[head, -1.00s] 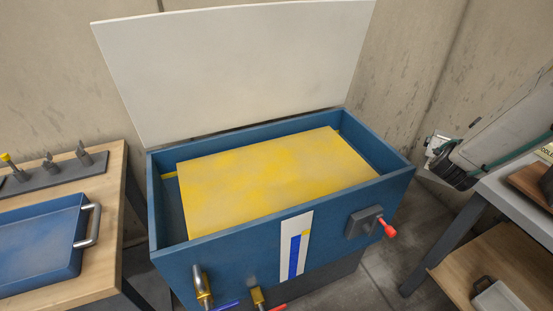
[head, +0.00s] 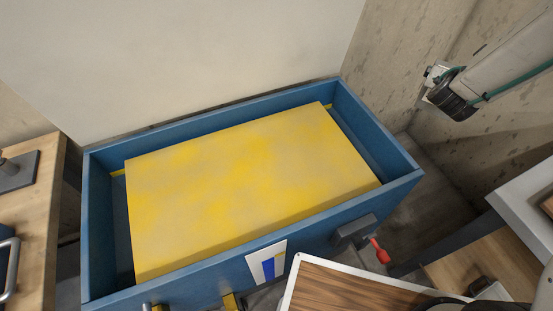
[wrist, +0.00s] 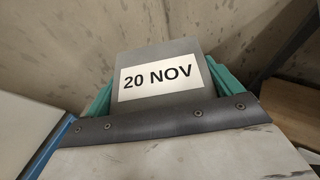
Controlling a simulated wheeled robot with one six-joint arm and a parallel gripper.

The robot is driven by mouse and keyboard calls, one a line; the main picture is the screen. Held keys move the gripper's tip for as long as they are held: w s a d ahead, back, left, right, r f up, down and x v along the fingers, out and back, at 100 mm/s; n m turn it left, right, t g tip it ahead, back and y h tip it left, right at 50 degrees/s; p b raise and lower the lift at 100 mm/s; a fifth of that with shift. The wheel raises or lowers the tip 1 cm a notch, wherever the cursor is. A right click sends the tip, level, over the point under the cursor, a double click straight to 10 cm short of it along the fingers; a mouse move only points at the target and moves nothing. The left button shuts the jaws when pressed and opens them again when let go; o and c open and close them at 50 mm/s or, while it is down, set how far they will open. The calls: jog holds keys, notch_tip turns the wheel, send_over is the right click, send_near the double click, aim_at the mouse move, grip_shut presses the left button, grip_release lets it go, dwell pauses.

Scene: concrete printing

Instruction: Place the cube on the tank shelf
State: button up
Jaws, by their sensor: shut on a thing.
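A grey cube (wrist: 170,55) with a white label reading "20 NOV" fills the middle of the wrist view. My gripper (wrist: 158,88) is shut on it, with a green finger on each side. In the head view my gripper (head: 437,86) is at the upper right, in front of the concrete wall and right of the tank. The cube is small and partly hidden there. The blue tank (head: 402,187) stands open in the middle. Inside it, the flat yellow shelf (head: 240,185) is bare. The cube is apart from the tank.
The tank's large white lid (head: 180,60) stands raised behind it. A red-handled lever (head: 378,250) sticks out at the tank's front right. A wooden table (head: 35,220) is at the left, and a grey table (head: 530,205) with a lower wooden shelf is at the right.

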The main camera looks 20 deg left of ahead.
jog(key=s+a+f+n+y, duration=0.1)
jog(key=s+a+n+y, duration=0.3)
jog(key=a, duration=0.8)
jog(key=s+a+n+y, duration=0.1)
jog(key=s+a+y, duration=0.1)
jog(key=s+a, duration=0.8)
jog(key=s+a+f+n+y, duration=0.1)
jog(key=s+a+n+y, duration=0.15)
jog(key=a, duration=1.25)
jog(key=s+a+f+n+g+y, duration=0.2)
jog(key=s+a+n+y, duration=0.2)
jog(key=s+a, duration=0.65)
jog(key=shift+s+d+f, duration=0.2)
jog(key=shift+s+f, duration=0.1)
jog(key=shift+f, duration=1.2)
jog(key=shift+s+d+f, duration=0.15)
jog(key=shift+s+f, duration=0.2)
jog(key=shift+f, duration=1.2)
jog(key=shift+s+d+f, duration=0.2)
jog(key=shift+s+f, duration=0.1)
jog(key=shift+f, duration=1.2)
jog(key=shift+f, duration=0.15)
jog(key=o, duration=1.8)
jog(key=shift+d+f, duration=0.1)
jog(key=shift+c, duration=0.2)
